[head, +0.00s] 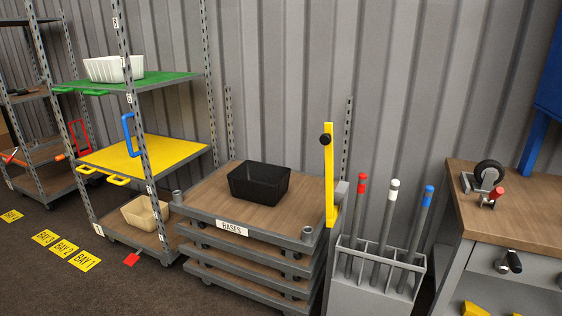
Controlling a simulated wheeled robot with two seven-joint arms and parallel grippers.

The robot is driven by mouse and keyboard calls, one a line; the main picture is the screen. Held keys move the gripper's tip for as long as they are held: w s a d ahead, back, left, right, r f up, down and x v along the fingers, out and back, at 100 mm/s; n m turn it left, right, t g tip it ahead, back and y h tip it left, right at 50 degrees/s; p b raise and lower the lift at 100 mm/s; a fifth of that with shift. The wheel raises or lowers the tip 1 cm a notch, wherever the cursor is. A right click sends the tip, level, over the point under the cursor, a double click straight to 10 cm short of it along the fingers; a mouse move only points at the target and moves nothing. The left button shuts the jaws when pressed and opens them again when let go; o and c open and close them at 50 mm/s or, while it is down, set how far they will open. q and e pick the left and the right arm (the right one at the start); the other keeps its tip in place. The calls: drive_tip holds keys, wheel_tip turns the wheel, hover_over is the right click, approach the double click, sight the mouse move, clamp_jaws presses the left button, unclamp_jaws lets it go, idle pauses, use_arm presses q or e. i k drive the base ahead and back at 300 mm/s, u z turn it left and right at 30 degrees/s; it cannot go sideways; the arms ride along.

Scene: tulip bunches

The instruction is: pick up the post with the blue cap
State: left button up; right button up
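The post with the blue cap (418,236) is a grey rod standing slightly tilted in a light grey rack (372,276). Its blue cap (429,192) is at the top and its lower part shows through the rack's open front. It is the rightmost of three posts. The post with the white cap (384,235) stands in the middle. The post with the red cap (355,225) stands at the left. Neither of my grippers shows in the head view.
Stacked bases (215,212) with a black bin (259,184) and a yellow upright (329,170) stand left of the rack. A wooden-topped workbench (520,225) with a caster wheel (489,176) stands to its right.

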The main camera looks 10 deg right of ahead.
sight(425, 205)
drive_tip(key=z, duration=1.35)
drive_tip(key=k, duration=0.65)
drive_tip(key=u, duration=0.7)
drive_tip(key=i, duration=0.75)
drive_tip(key=u, duration=0.65)
drive_tip(key=i, duration=1.1)
drive_tip(key=z, duration=0.4)
